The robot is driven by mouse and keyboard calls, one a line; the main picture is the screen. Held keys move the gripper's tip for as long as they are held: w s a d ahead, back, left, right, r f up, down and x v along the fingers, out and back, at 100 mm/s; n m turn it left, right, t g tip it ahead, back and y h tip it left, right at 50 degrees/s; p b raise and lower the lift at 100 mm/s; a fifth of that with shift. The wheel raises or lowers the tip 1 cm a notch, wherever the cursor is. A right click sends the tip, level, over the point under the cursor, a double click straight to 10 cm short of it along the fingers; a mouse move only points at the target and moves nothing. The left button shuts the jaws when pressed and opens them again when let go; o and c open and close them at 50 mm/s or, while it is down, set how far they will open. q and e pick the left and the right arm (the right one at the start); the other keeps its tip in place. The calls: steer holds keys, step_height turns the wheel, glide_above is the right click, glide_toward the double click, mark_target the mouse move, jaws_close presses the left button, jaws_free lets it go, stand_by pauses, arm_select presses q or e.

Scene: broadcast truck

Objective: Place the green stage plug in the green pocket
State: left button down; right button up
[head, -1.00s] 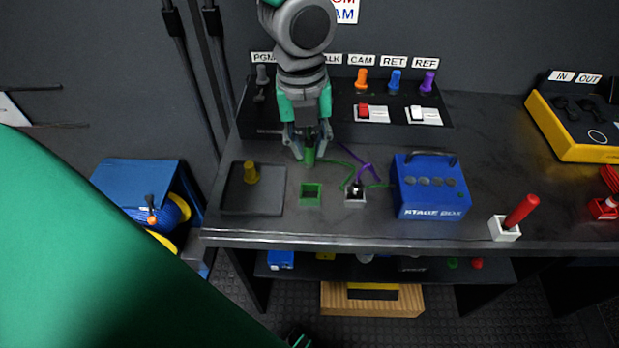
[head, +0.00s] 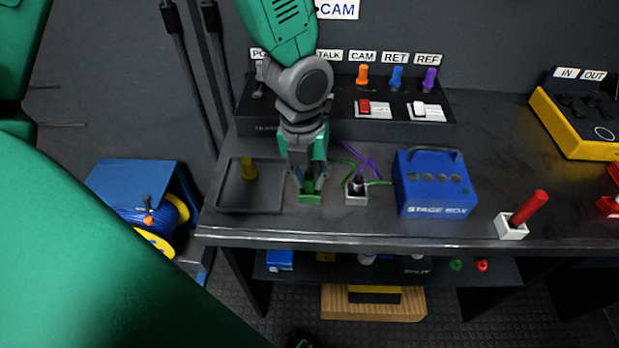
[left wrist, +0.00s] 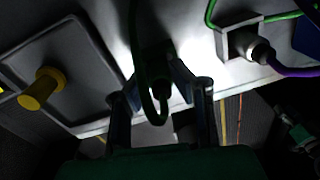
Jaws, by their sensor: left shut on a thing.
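My left gripper (head: 309,184) is shut on the green stage plug (head: 309,187), directly over the green pocket (head: 310,199), a small square green block on the table's front part. The plug's lower end meets the pocket's opening in the head view; I cannot tell how deep it sits. In the left wrist view the plug (left wrist: 158,82) is dark between the two fingers (left wrist: 160,103), with a green cable looping from it. The pocket is mostly hidden there.
A grey tray with a yellow plug (head: 249,170) lies left of the pocket. A white pocket (head: 355,198) with a purple-cabled plug sits close on its right, then the blue stage box (head: 434,187). The switch panel (head: 290,115) stands behind. The table's front edge is near.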

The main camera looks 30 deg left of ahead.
arm_select(q)
steer(key=shift+d, duration=0.1)
steer(key=c, duration=1.4)
jaws_free()
steer(key=shift+f, duration=0.15)
steer(key=shift+c, duration=0.2)
step_height(320, 180, up, 12)
steer(key=p, duration=0.3)
steer(key=shift+s+a, duration=0.2)
steer(key=shift+a, duration=0.2)
